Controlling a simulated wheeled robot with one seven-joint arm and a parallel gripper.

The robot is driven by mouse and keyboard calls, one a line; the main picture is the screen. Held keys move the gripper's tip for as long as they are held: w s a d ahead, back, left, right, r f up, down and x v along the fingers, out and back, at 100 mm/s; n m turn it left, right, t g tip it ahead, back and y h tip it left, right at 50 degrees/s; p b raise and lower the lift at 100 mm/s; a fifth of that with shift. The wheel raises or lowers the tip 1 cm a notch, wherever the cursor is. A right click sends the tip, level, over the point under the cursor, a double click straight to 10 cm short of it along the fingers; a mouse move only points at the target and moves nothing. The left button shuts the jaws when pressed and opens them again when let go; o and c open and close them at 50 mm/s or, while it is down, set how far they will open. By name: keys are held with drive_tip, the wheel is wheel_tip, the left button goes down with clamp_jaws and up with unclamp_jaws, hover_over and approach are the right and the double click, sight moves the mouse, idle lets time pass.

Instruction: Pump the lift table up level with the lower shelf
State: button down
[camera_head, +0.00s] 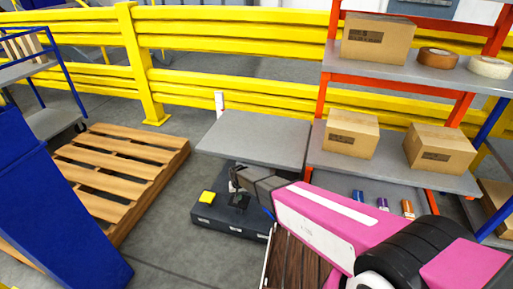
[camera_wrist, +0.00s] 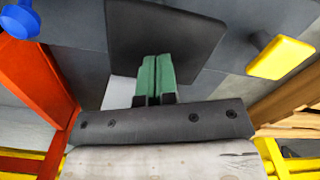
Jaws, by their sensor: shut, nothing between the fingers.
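The lift table's grey top (camera_head: 255,137) stands beside the orange rack's lower shelf (camera_head: 390,172), which carries two cartons. The two surfaces look close in height, but I cannot tell whether they are exactly level. The table's dark base (camera_head: 232,220) is on the floor with a yellow pedal (camera_head: 207,197) at its left; this pedal also shows at the right of the wrist view (camera_wrist: 281,57). My gripper (camera_head: 236,185) is low by the base, right of the pedal and apart from it. In the wrist view its green fingers (camera_wrist: 155,80) are together and empty.
A blue round part (camera_wrist: 20,20) shows at the wrist view's upper left. A wooden pallet (camera_head: 120,165) lies left of the table. A yellow guardrail (camera_head: 230,80) runs behind. The rack's orange post (camera_wrist: 38,65) is close to my gripper's left in the wrist view.

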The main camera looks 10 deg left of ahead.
drive_tip(key=shift+f, duration=0.15)
drive_tip(key=shift+f, duration=4.4)
drive_tip(key=shift+r, duration=4.55)
drive_tip(key=shift+f, duration=0.1)
drive_tip(key=shift+r, duration=0.2)
drive_tip(key=shift+r, duration=2.9)
drive_tip(key=shift+d, duration=0.1)
